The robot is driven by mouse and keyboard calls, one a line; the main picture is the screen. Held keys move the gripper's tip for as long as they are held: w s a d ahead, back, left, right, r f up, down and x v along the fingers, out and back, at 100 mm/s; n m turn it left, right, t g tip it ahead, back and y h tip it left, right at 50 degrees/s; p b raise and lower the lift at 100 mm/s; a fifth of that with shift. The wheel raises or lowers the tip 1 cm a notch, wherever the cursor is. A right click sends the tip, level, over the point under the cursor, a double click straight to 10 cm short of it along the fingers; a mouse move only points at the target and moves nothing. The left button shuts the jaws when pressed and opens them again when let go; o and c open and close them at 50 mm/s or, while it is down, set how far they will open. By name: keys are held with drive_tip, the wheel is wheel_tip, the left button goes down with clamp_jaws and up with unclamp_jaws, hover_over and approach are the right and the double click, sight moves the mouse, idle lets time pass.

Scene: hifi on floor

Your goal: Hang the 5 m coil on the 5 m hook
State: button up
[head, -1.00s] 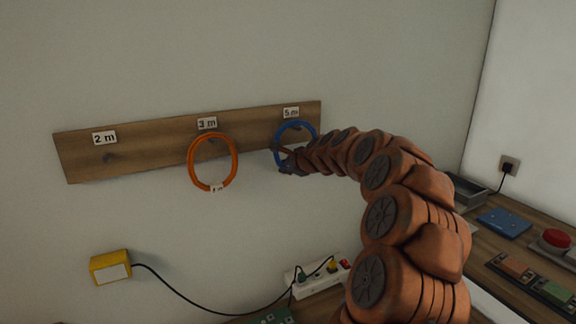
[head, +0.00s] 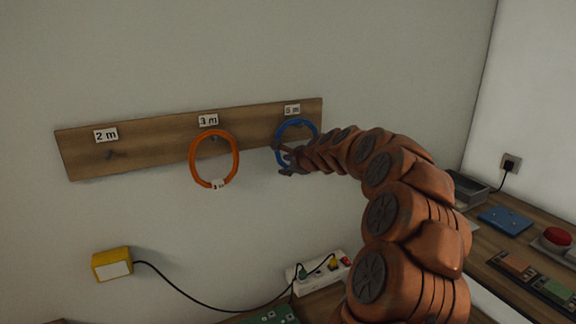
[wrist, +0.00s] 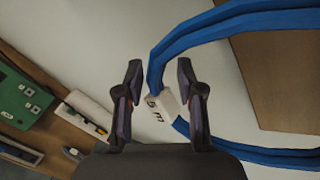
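The blue coil (head: 278,158), taken as the 5 m coil, is upright against the wooden board below the 5 m label (head: 292,110). A small peg shows inside the top of its ring, so it appears to hang there; the exact contact is too small to tell. My gripper (head: 285,162) is at the coil's lower left side. In the wrist view my gripper (wrist: 158,85) has its fingers apart, with the coil (wrist: 156,66) and its white tag (wrist: 160,103) between them. Gaps show on both sides of the coil.
An orange coil (head: 235,160) hangs under the 3 m label (head: 208,120). The peg under the 2 m label (head: 106,135) is bare. Below are a yellow box (head: 112,264) with a black cable and a power strip (head: 322,272).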

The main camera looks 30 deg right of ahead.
drive_tip(key=shift+o, duration=0.3)
drive_tip(key=v, duration=1.2)
wheel_tip(320, 180, down, 7)
drive_tip(key=b, duration=0.3)
idle(1.6)
drive_tip(key=s+a+b, duration=0.1)
drive_tip(key=s+b, duration=0.1)
drive_tip(key=s, duration=1)
idle(2.0)
idle(0.5)
